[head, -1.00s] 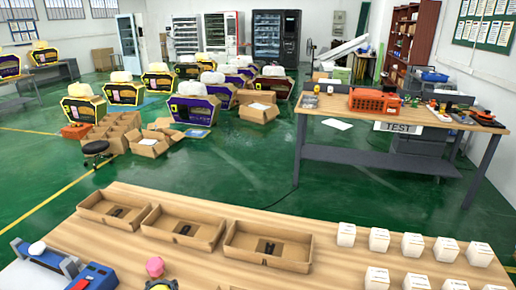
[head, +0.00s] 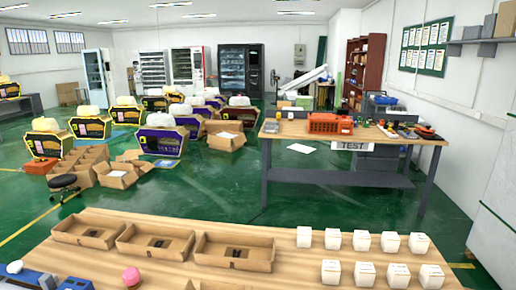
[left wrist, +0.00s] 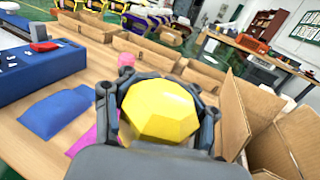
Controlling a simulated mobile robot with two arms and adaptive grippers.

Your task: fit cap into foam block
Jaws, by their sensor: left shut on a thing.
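A yellow faceted piece (left wrist: 162,108), which looks like the cap, is between the dark fingers of my left gripper (left wrist: 155,95) in the left wrist view. The fingers touch it on both sides, and it is held above the wooden table. Its underside is hidden. Two rows of white blocks (head: 361,241) stand at the right of the table in the head view; I cannot tell whether one is the foam block. Neither gripper shows in the head view, and my right gripper shows nowhere.
Open cardboard trays, such as the middle one (head: 156,243), line the table's far side with dark inserts inside. A pink piece (head: 131,276) stands near the front. A cardboard box (left wrist: 240,125) is close on the gripper's right in the left wrist view. Blue and pink sheets lie left.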

